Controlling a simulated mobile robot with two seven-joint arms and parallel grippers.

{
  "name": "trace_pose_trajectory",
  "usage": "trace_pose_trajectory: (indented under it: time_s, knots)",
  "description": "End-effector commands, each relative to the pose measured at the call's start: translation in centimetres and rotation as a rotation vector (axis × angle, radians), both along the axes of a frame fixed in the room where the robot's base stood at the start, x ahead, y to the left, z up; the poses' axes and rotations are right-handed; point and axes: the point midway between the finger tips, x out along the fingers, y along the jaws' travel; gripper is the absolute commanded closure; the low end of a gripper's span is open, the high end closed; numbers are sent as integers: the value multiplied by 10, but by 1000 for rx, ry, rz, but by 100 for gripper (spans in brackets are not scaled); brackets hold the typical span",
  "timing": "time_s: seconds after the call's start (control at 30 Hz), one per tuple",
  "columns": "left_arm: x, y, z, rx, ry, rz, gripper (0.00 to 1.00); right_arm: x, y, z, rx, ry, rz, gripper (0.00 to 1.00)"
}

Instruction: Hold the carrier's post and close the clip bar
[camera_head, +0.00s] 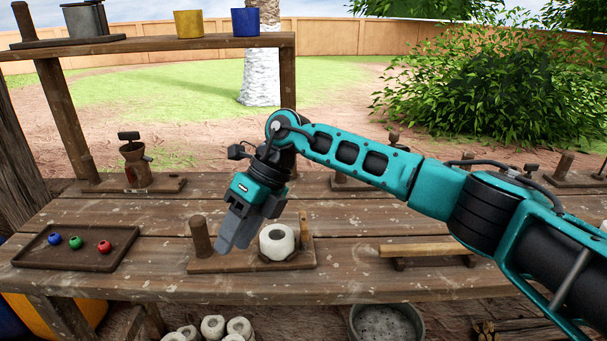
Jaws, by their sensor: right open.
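The carrier is a flat wooden base (210,265) on the bench, with a thick round post (201,237) upright at its left end. My right gripper (233,246) is open, fingers pointing down, between the post and the white piece in the picture. I see nothing held in it, and I cannot tell whether it touches either. My left gripper is out of view.
A brown tray (40,259) with blue, green and red balls lies at the left. A low wooden stand (430,250) is at the right. A small grinder-like device (136,165) stands behind. A shelf (150,42) with pots crosses the upper left. Bench is clear in front.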

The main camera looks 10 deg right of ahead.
Motion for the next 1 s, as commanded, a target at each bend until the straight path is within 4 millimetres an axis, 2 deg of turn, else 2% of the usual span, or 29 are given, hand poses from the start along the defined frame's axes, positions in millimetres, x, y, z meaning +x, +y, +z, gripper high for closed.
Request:
trace_pose_trajectory:
  time_s: [0.03, 0.1, 0.2, 0.3, 0.33, 0.53, 0.67, 0.77, 0.9, 1.0]
  knots:
    - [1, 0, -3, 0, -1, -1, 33, 18, -24, 12, -116, -63, -4, 57]
    - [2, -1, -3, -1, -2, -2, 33, 36, -55, 27, -260, -120, -15, 57]
    - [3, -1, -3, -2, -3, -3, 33, 53, -91, 52, -416, -175, -44, 57]
    - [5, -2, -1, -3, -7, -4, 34, 61, -112, 69, -508, -202, -68, 57]
    - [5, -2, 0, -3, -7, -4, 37, 62, -116, 72, -523, -207, -73, 57]
    - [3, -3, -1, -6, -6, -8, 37, 64, -123, 77, -551, -212, -81, 57]
    - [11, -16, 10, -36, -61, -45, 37, 64, -122, 77, -548, -212, -80, 57]
    - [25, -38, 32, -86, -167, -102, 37, 64, -122, 77, -547, -212, -81, 57]
    - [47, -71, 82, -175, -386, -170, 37, 64, -122, 77, -546, -212, -80, 57]
    - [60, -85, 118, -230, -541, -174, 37, 64, -122, 77, -546, -212, -80, 57]
